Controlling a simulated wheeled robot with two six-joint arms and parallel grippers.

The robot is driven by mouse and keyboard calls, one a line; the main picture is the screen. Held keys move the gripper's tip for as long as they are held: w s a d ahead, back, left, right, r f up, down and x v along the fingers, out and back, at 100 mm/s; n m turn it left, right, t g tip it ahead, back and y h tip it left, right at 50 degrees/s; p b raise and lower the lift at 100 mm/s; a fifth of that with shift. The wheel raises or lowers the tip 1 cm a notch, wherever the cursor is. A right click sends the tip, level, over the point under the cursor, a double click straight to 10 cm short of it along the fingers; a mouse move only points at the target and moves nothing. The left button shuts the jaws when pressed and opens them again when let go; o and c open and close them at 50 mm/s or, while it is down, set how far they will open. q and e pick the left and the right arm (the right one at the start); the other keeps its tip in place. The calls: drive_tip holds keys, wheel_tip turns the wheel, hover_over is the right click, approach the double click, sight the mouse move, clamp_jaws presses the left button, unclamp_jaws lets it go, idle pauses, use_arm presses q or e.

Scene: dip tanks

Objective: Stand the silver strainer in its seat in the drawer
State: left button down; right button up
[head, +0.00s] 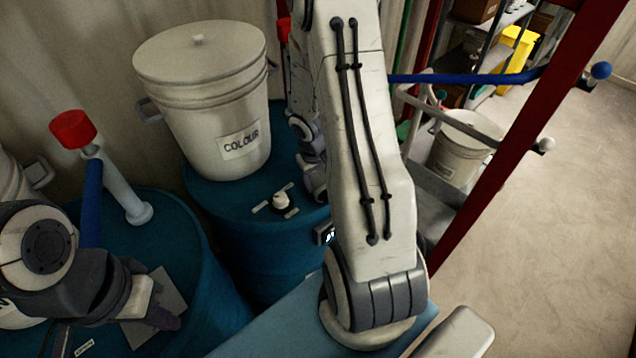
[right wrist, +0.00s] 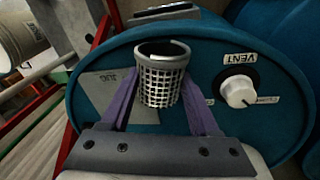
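The silver strainer (right wrist: 162,78), a mesh cup with a solid rim, shows in the right wrist view. It sits between the purple fingers of my right gripper (right wrist: 160,92), which press against its two sides. Its open mouth faces up in that view, and a blue drum lies behind it. I cannot make out the right gripper or the strainer in the head view. My left gripper (head: 158,316) is at the lower left of the head view, over a blue drum, with a purple finger partly showing; its opening is unclear. I cannot identify the drawer or its seat.
A lidded white bucket marked COLOUR (head: 215,105) stands on a blue drum (head: 265,250). A red-capped pipe (head: 115,180) rises at the left. A white knob (right wrist: 238,91) beside a VENT label is near the strainer. A red post (head: 500,130) crosses the right; open floor lies beyond.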

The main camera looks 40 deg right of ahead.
clamp_jaws()
drive_tip(key=shift+r, duration=0.15)
